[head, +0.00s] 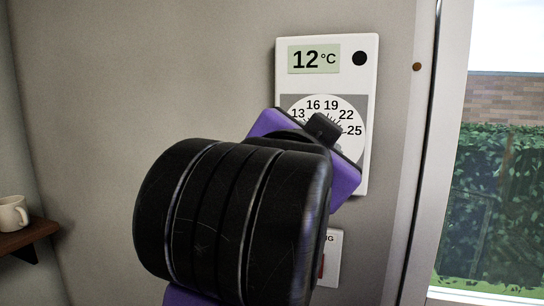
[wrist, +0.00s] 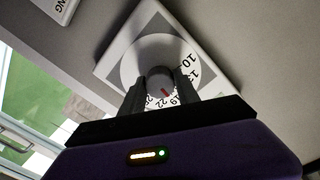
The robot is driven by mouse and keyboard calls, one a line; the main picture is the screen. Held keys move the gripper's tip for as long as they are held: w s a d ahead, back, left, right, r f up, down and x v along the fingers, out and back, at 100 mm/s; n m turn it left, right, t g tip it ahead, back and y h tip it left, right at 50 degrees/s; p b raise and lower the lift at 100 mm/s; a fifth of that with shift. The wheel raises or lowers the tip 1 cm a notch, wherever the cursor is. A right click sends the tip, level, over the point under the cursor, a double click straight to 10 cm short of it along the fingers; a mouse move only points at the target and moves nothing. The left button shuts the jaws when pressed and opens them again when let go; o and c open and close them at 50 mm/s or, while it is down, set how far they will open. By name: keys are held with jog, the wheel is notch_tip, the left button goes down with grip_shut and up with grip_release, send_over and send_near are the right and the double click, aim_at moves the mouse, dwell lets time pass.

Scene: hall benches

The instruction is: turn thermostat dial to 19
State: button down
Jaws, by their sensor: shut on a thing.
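The white thermostat (head: 367,110) hangs on the wall in the head view, its display (head: 314,59) reading 12 °C. Its round dial scale (head: 352,117) shows 13, 16, 19, 22 and 25; my gripper (head: 322,128) covers the lower left part. In the wrist view, the thermostat (wrist: 193,25) is tilted. My gripper (wrist: 160,86) is shut on the grey dial knob (wrist: 158,76), one finger on each side. A red mark on the knob points roughly toward the 19; one finger hides part of the scale, so the exact reading is unclear.
A white panel (head: 334,246) with a red part sits below the thermostat, partly behind my arm. A window (head: 500,170) with a pale frame is at the right. A cup (head: 12,214) stands on a brown shelf (head: 28,236) at the far left. The wall between is clear.

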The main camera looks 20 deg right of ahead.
jog(key=shift+m+b, duration=0.4)
jog(key=shift+m, duration=0.2)
jog(key=c, duration=0.9)
grip_release()
jog(key=b+v, duration=0.1)
jog(key=v, duration=0.7)
jog(key=shift+r, duration=0.1)
